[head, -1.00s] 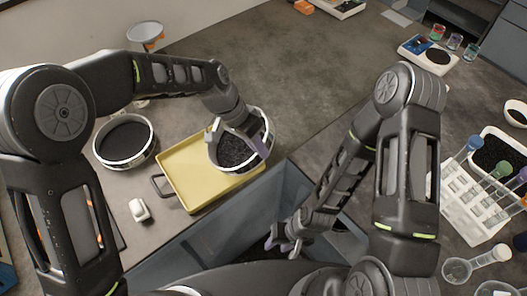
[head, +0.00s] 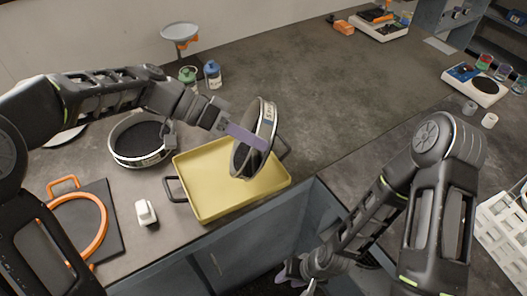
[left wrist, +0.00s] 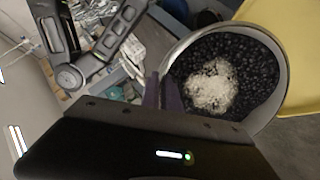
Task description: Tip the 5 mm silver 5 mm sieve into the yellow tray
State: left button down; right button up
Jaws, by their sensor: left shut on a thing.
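The silver sieve (head: 268,118) is tipped steeply on its side above the right part of the yellow tray (head: 205,182). My left gripper (head: 250,138) is shut on its rim. In the left wrist view the sieve (left wrist: 283,75) holds dark grains with a pale patch in the middle, and my left gripper's fingers (left wrist: 163,95) are at its rim. The visible tray floor looks bare; part of it is hidden behind the sieve. My right gripper (head: 303,271) is low, in front of the bench and away from the sieve; its finger gap is unclear.
Another silver sieve (head: 140,158) with dark contents stands left of the tray. A small white item (head: 146,212) and an orange ring (head: 100,228) on a dark board lie at front left. Two jars (head: 212,75) stand behind.

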pick_arm(q)
jog(key=a+g+h+p, duration=0.1)
jog(key=a+h+p, duration=0.7)
jog(key=a, duration=0.4)
jog(key=shift+w+f+m+h+p, duration=0.25)
jog(key=shift+f+m+h+p, duration=0.1)
jog(key=shift+f+m+h, duration=0.05)
dwell(0.8)
dwell(0.8)
